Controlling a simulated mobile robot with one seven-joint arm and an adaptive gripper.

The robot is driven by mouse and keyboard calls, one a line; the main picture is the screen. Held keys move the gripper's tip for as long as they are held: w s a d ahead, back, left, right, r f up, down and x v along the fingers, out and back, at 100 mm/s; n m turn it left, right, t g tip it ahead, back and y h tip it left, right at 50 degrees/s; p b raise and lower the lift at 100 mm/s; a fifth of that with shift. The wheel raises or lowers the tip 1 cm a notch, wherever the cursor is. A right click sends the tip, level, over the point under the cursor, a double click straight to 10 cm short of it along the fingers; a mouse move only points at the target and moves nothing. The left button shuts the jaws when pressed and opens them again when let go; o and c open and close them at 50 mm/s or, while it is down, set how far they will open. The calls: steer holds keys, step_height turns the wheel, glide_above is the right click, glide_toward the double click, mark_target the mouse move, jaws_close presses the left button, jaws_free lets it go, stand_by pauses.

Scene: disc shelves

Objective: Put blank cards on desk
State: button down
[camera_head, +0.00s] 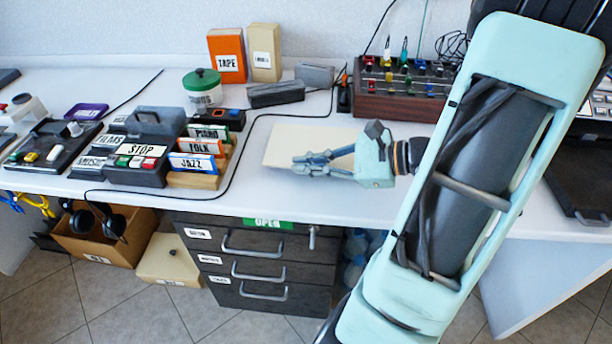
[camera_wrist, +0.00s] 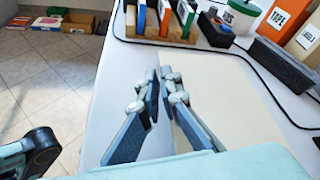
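A flat, blank cream sheet or card (camera_head: 282,145) lies over the middle of the white desk in the head view. It also shows in the wrist view (camera_wrist: 225,90), with its left edge running by my fingers. My gripper (camera_head: 299,165) points left over the front part of the sheet. In the wrist view, the gripper's fingertips (camera_wrist: 160,77) are close together beside that edge. I cannot tell whether they pinch the sheet or only hover over it. The bare desk (camera_head: 300,195) shows in front of it.
Left of the sheet stand label dividers (camera_head: 197,160) and a STOP button box (camera_head: 138,162); a black cable (camera_head: 240,150) curves between. Behind are a dark box (camera_head: 276,94), a TAPE box (camera_head: 227,56) and a green-lidded jar (camera_head: 203,92). A drawer unit (camera_head: 255,265) stands below.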

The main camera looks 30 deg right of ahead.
steer(key=shift+s+f, duration=0.1)
steer(key=shift+f, duration=1.2)
steer(key=shift+b, duration=0.3)
steer(key=shift+f, duration=0.15)
steer(key=c, duration=2.4)
jaws_free()
steer(key=shift+s+d+r, duration=0.15)
steer(key=shift+d+r, duration=0.05)
steer(key=shift+r, duration=0.1)
steer(key=p+v, duration=0.3)
steer(key=v, duration=0.8)
steer(key=shift+s+d, duration=0.15)
steer(key=shift+s, duration=0.05)
